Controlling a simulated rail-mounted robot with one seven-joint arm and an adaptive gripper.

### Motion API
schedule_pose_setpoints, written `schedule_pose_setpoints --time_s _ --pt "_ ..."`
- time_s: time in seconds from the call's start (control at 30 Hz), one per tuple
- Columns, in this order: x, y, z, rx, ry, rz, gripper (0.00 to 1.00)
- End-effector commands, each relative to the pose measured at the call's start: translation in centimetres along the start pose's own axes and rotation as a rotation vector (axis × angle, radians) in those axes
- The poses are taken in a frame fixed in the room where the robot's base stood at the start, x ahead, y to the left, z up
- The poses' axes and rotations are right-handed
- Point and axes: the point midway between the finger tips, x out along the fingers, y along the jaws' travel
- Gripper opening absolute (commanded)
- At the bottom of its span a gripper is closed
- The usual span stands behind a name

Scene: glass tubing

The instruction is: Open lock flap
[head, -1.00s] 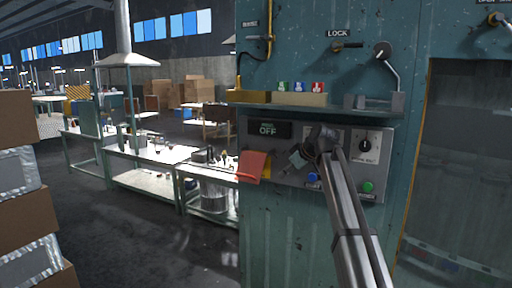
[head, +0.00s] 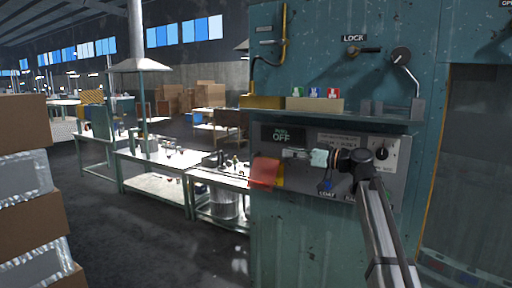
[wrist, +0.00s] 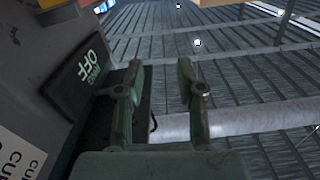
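The word LOCK (head: 354,38) is on a label high on the teal cabinet, above a short dark handle (head: 364,50). A red flap-like piece (head: 264,172) with yellow behind it sits at the left end of the grey control panel; I cannot tell which of these is the lock flap. My gripper (head: 288,154) is in front of the panel, pointing left, just below the OFF display and right of the red piece. In the wrist view its two green fingers (wrist: 160,92) are apart with nothing between them. The red piece is not clearly seen there.
The OFF display (head: 282,134) is close to my gripper and shows at left in the wrist view (wrist: 85,75). A shelf (head: 345,113) with small coloured boxes juts out above the panel. A knob (head: 382,150) is right of my wrist. Workbenches (head: 155,160) stand left.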

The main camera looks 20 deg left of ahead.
Motion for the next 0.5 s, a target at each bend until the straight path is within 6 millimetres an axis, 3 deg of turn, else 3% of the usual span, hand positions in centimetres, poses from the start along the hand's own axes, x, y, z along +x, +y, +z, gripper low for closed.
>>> schedule_pose_setpoints --time_s 0.5 --pt "10.3 0.0 -0.3 0.001 -0.002 -0.001 0.37"
